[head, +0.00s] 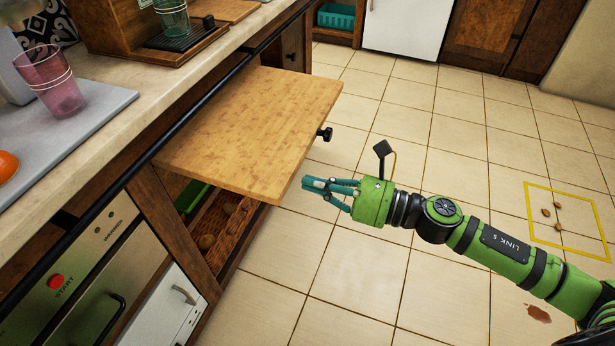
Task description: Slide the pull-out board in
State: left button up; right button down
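The pull-out board (253,125) is a flat, light wooden panel. It sticks well out from under the counter over the floor. A black knob (325,133) shows at its outer edge. My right gripper (310,184), teal fingers on a green arm from the right, is to the right of the board's near outer corner, a short gap from it in the picture. Its fingers look close together at the tips; whether they are fully shut I cannot tell. Nothing shows in them. My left gripper is not in view.
The stone counter (120,122) holds a pink glass (52,85) on a grey board. Below the pull-out board is an open shelf with a wicker basket (222,222). A yellow floor outline (526,205) surrounds several small brown things. The tiled floor is otherwise largely free.

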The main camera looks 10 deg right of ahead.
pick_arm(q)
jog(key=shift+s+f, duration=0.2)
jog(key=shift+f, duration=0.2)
pick_arm(e)
jog(key=shift+x, duration=0.9)
